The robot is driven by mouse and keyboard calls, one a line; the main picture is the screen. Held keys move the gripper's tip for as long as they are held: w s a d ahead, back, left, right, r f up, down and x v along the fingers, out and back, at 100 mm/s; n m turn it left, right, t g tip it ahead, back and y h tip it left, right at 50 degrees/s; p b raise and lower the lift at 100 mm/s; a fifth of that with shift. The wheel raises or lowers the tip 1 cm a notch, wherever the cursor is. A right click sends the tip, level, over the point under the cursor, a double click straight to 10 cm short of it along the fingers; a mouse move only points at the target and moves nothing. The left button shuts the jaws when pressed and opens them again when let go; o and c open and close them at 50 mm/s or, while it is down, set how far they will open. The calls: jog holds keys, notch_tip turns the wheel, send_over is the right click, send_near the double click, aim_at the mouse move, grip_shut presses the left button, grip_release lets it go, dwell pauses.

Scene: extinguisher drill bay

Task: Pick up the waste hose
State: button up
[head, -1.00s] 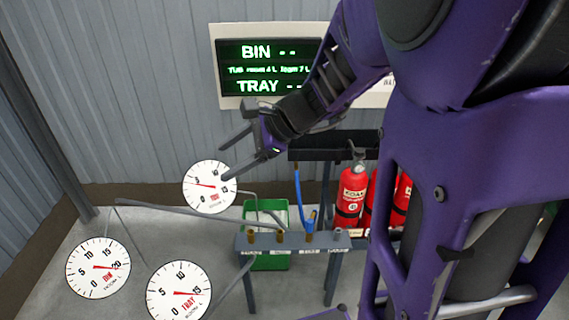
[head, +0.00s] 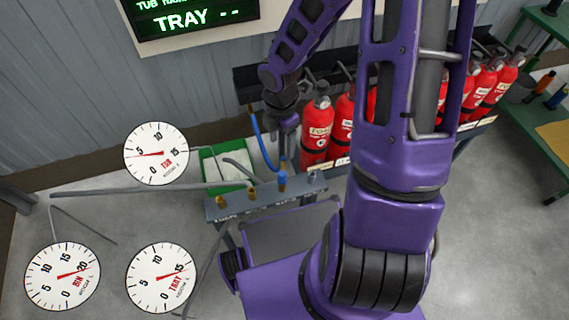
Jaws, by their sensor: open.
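A grey hose rack (head: 235,206) stands in front of me with several upright hose ends in a row. One end is blue (head: 282,180), with a blue hose (head: 262,142) rising behind it. Two ends are brass-coloured, the left brass end (head: 222,196) and the middle brass end (head: 252,192). A grey end (head: 313,176) is at the right. Small labels are on the rack front, too small to read, so I cannot tell which is the waste hose. My gripper (head: 285,155) points down, open, just above the blue end. Whether it touches it is unclear.
Red extinguishers (head: 317,130) stand in a row behind and right of the rack. A green bin (head: 207,166) sits behind the rack. Round dials, such as the TUB dial (head: 155,153), are at the left. A green table (head: 535,125) is at far right.

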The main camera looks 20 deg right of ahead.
aim_at(283, 173)
notch_tip(283, 173, down, 12)
jog(key=b, duration=0.4)
jog(key=shift+w+a+r+b, duration=0.1)
jog(key=shift+b, duration=0.3)
notch_tip(283, 173, down, 6)
jog(key=shift+r+b, duration=0.15)
jog(key=shift+b, duration=1.1)
jog(key=shift+d, duration=0.2)
grip_shut()
